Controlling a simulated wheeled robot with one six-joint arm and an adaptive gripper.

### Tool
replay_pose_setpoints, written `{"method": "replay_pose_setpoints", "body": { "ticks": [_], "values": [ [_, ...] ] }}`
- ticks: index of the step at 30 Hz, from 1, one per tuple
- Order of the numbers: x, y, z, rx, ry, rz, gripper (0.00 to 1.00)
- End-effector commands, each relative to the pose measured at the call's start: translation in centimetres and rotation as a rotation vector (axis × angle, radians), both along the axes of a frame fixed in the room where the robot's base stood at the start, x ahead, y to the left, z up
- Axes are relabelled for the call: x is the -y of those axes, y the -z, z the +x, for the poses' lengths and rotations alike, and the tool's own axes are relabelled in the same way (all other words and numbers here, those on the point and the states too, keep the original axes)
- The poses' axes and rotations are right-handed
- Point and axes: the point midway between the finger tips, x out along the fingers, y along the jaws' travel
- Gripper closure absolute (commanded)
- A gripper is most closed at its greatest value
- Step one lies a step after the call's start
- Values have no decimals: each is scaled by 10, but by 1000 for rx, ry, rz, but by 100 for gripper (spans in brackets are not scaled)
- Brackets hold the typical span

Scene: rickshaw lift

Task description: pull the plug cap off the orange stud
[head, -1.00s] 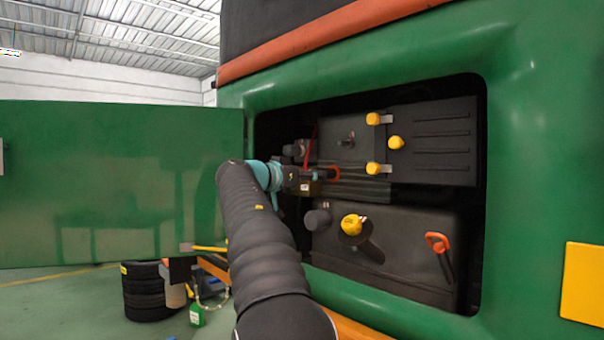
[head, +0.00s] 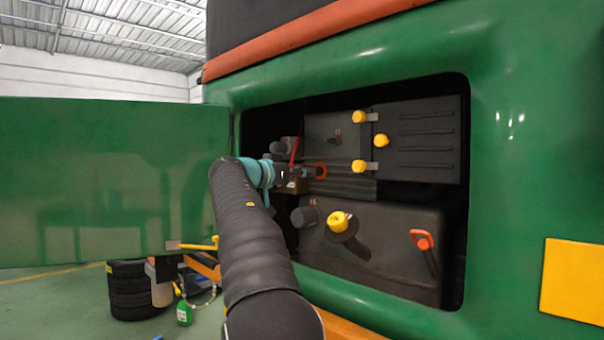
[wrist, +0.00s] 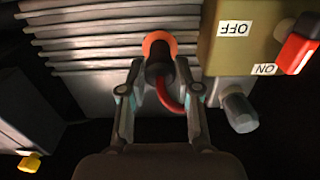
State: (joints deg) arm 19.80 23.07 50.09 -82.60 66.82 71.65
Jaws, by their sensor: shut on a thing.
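The orange stud (wrist: 160,37) shows as an orange ring against the grey ribbed block in the wrist view, and at the middle of the bay in the head view (head: 320,170). The dark plug cap (wrist: 159,66) sits in front of the ring, with a red cable (wrist: 172,103) curving down from it. My gripper (wrist: 160,72) has one finger on each side of the cap and is shut on it. In the head view my gripper (head: 300,173) is small and partly hidden. I cannot tell whether cap and stud still touch.
An olive switch box (wrist: 230,45) with OFF and ON labels and a red handle (wrist: 298,46) stands close right of my gripper in the wrist view. A grey knob (wrist: 239,111) is below it. The green bay frame (head: 480,200) and open green door (head: 110,180) flank my arm.

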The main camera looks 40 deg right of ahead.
Motion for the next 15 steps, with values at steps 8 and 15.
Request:
{"method": "replay_pose_setpoints", "body": {
  "ticks": [8, 15],
  "values": [
    [-2, 0, 0, 0, -1, -1, 99],
    [-9, 0, 0, 1, -2, -1, 99]
  ]
}}
